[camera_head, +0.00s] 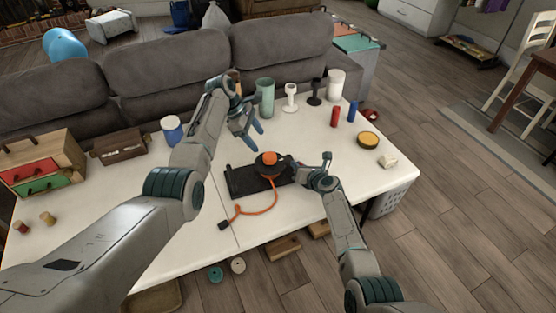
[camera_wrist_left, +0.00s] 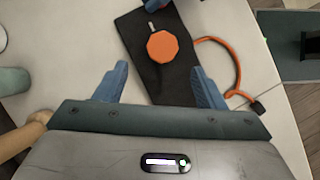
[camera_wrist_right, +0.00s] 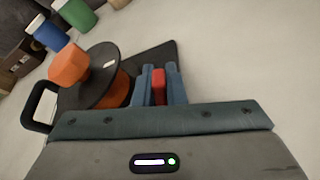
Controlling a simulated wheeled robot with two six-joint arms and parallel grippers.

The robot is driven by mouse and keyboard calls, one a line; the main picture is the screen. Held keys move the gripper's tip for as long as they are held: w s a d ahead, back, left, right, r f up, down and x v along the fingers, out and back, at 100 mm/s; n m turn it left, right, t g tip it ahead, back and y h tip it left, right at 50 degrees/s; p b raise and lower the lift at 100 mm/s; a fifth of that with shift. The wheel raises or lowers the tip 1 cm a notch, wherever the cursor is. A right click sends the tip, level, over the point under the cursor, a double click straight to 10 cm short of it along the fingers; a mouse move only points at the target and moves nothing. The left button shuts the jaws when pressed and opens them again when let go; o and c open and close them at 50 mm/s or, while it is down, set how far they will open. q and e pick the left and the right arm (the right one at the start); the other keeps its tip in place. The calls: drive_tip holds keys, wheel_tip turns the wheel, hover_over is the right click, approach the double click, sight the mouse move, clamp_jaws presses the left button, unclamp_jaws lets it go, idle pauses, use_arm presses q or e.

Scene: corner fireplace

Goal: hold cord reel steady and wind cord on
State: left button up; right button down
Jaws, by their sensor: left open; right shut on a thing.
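The cord reel (camera_head: 266,169) has dark flanges and an orange faceted knob (camera_wrist_left: 163,46) on top. It stands on a black base plate (camera_head: 244,181) on the white table. Orange cord (camera_head: 262,211) loops loose from it toward the front, ending in a black plug (camera_head: 223,225). The right wrist view shows orange cord between the flanges (camera_wrist_right: 109,70). My left gripper (camera_head: 251,137) is open and empty behind and above the reel. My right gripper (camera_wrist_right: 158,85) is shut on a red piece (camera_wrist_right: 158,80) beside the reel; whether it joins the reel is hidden.
Several cups and holders, including a green cup (camera_head: 265,97) and a white cup (camera_head: 336,85), stand at the back. A yellow-topped tin (camera_head: 368,139) is at right. A drawer box (camera_head: 40,167) and a brown case (camera_head: 120,146) are at left. The front table area is mostly clear.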

sight(265, 157)
use_arm(q)
drive_tip(key=s+a+f+n+t+h, duration=0.4)
drive_tip(key=s+a+n+t+h, duration=0.1)
drive_tip(key=a+n+h, duration=0.15)
drive_tip(key=shift+m+h, duration=0.25)
drive_tip(key=shift+h, duration=0.1)
drive_tip(key=x, duration=1.1)
drive_tip(key=shift+w+d+f, duration=0.1)
drive_tip(key=shift+w, duration=0.05)
drive_tip(key=c, duration=1)
drive_tip(key=shift+o, duration=0.2)
drive_tip(key=shift+w, duration=0.1)
drive_tip(key=shift+m+g, duration=0.4)
drive_tip(key=shift+m, duration=0.1)
drive_tip(key=shift+m+g, duration=0.3)
drive_tip(key=shift+g, duration=0.2)
